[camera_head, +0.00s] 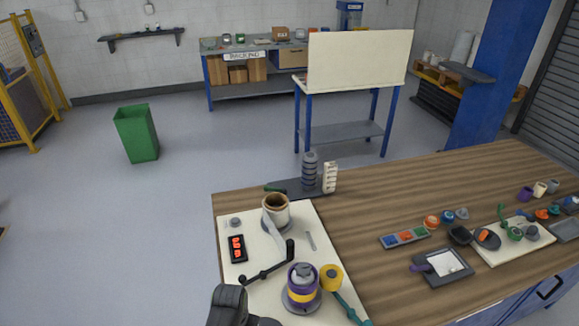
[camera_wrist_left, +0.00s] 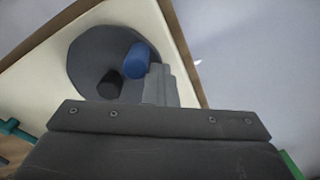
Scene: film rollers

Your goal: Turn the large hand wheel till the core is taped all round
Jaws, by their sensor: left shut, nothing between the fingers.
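On the cream board (camera_head: 236,278), a core (camera_head: 302,290) stands upright with a yellow band around a purple body and a grey top. A yellow tape roll (camera_head: 331,273) on a teal arm is beside it. In the left wrist view, a dark grey round wheel (camera_wrist_left: 88,62) lies on the board, with a blue upright knob (camera_wrist_left: 137,60) and a black stub (camera_wrist_left: 109,83). My left gripper (camera_wrist_left: 158,82) is shut and empty, its fingers close beside the blue knob; I cannot tell whether they touch. In the head view my dark left arm hides the near board. My right gripper is not in view.
A pot-like roll (camera_head: 276,210), a black crank arm (camera_head: 266,273) and a box with orange buttons (camera_head: 237,248) are on the board. A grey stack (camera_head: 309,171) stands behind. Small parts trays (camera_head: 405,238) lie right; the wooden middle is mostly clear.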

